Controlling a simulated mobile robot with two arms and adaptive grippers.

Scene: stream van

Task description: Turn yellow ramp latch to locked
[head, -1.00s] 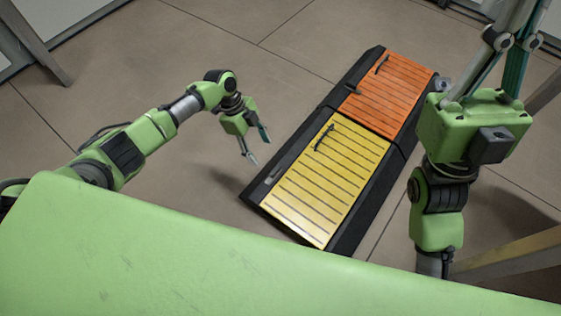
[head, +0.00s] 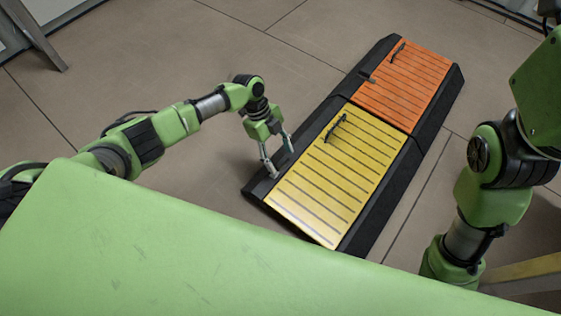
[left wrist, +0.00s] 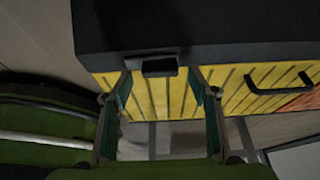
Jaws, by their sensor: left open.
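The yellow ramp (head: 335,175) lies on the floor in a black frame, with a black handle (head: 337,125) near its far end. The wrist view shows a small dark latch block (left wrist: 159,67) on the black edge beside the yellow slats (left wrist: 228,95). My left gripper (head: 280,159) is open over the ramp's left edge, its fingers pointing down. In the wrist view its fingertips (left wrist: 160,86) sit on either side of the latch block, with a gap. Contact cannot be told. In the head view the fingers cover the latch area. My right gripper is out of view.
An orange ramp (head: 405,80) with its own black handle adjoins the yellow one at its far end. Tiled floor (head: 210,70) is clear to the left. A grey leg (head: 38,35) stands at the upper left, and a yellowish beam (head: 520,271) lies at the lower right.

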